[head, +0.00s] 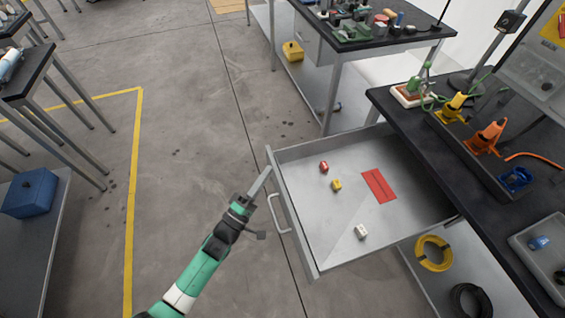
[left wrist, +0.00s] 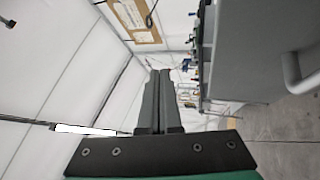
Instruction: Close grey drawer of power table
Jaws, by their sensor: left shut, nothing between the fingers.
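The grey drawer (head: 345,228) of the power table (head: 465,185) is pulled far out in the head view. Its front panel with a light handle (head: 279,214) faces left. Inside lie a red block (head: 324,167), a yellow block (head: 336,185), a white block (head: 361,232) and a flat red patch (head: 379,186). My left gripper (head: 262,181) is shut and empty, close to the drawer front near its far corner; I cannot tell whether it touches. In the left wrist view the shut fingers (left wrist: 158,100) point up, with the drawer front (left wrist: 245,50) to their right. My right gripper is out of view.
The power table's black top holds orange and yellow tools (head: 486,137) and a grey tray (head: 545,250). A yellow cable coil (head: 434,253) lies on the shelf below. Another table (head: 375,38) stands behind.

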